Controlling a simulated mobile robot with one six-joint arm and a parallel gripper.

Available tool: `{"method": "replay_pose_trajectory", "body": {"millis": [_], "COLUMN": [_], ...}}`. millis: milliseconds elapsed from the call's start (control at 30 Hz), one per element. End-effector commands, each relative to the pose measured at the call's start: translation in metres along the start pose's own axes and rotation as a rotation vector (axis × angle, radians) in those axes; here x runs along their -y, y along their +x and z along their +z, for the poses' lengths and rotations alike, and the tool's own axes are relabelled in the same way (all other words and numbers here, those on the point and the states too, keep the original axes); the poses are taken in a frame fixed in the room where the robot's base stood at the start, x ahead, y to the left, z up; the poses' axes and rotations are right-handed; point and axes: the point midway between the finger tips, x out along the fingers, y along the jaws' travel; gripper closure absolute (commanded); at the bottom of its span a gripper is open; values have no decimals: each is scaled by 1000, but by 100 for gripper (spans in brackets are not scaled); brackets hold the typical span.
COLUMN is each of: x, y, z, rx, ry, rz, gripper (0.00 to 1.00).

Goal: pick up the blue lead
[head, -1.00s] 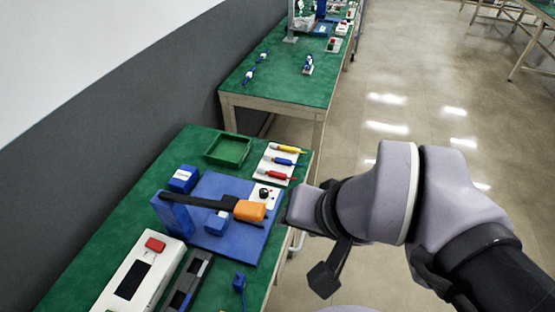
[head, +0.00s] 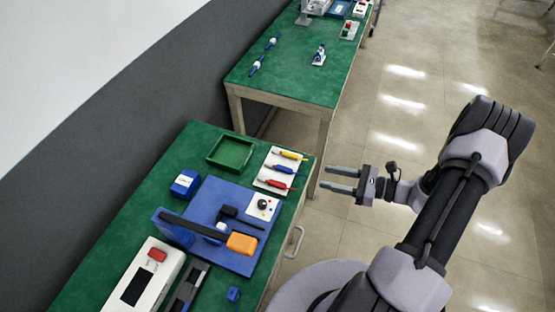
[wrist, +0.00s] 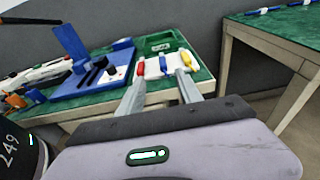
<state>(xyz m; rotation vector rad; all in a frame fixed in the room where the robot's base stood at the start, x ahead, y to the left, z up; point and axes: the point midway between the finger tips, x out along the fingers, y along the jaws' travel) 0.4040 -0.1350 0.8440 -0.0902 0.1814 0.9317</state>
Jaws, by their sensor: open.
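The blue lead (head: 283,169) lies between a yellow lead (head: 291,156) and a red lead (head: 278,184) on a white holder (head: 262,180) at the table's right edge. In the wrist view the blue lead (wrist: 163,64) shows ahead, between the fingertips in the picture. My gripper (head: 323,178) is open and empty. It is right of the holder, off the table edge, with its fingers pointing left toward the leads. In the wrist view my gripper (wrist: 160,79) has its fingers apart, touching no lead.
A green tray (head: 230,136) stands behind the blue base board (head: 190,200), which carries a dark bar with an orange end (head: 241,243). A second green table (head: 290,75) stands beyond a gap. Open floor lies right.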

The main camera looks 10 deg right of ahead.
Motion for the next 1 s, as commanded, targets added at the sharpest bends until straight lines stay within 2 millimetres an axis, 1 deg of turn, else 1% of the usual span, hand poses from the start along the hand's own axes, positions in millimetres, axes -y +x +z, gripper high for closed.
{"method": "replay_pose_trajectory", "body": {"millis": [33,200,300,467,600,733,933,967,1000], "x": [-2,-2,-2,-1,5,6,6,6,6], "y": [16,68,90,110,139,155,156,156,156], "z": [-4,-5,-4,-4,-9,-6,-3,-3,-3], "rx": [0,-2,-2,-3,-3,-3,-3,-3,-3], "ry": [-1,-2,-2,-4,-4,-4,-3,-3,-3], "rz": [9,11,10,9,11,8,7,7,7], "gripper": [58,58,58,58,58,58,58,60,68]}}
